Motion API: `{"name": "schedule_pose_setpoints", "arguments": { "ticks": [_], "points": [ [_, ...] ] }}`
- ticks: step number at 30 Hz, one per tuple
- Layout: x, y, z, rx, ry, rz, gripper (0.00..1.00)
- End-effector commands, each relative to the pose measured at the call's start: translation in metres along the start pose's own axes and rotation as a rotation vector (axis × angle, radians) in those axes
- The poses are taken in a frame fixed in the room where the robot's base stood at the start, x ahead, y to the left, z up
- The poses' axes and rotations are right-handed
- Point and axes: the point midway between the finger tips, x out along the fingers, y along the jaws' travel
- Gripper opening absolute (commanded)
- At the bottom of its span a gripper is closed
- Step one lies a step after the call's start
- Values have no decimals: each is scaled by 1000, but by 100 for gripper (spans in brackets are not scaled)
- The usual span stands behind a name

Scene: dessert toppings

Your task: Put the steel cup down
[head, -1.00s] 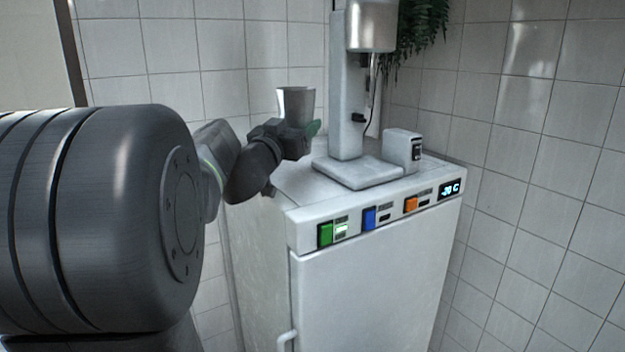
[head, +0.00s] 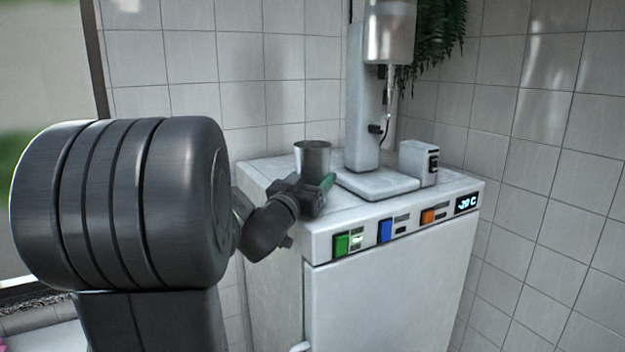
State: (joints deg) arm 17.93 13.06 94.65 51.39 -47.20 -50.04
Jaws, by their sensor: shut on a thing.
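The steel cup (head: 312,160) is upright at the left part of the white freezer's top (head: 262,172), left of the mixer's base. My gripper (head: 318,190) is shut on the cup from the front, low on its side. A green fingertip shows at the right of the cup. The gripper and wrist hide the cup's bottom, so I cannot tell whether it touches the freezer top.
A mixer (head: 362,110) with a flat base stands right of the cup. A small grey box (head: 418,162) is right of it. Coloured buttons (head: 386,231) line the freezer's front. Tiled walls close off the back and right.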

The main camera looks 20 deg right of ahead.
Motion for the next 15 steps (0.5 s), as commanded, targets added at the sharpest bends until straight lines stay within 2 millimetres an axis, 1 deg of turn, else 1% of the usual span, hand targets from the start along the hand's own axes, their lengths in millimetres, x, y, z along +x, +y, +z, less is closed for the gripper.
{"name": "schedule_pose_setpoints", "arguments": {
  "ticks": [3, 4, 6, 7, 15],
  "points": [
    [-1, 0, 3, 0, 2, 0, 28],
    [-1, 0, 3, 0, 0, 0, 71],
    [0, 0, 2, 0, 0, 0, 84],
    [0, 0, 3, 0, 0, 0, 86],
    [0, 0, 2, 0, 0, 0, 86]
  ]
}}
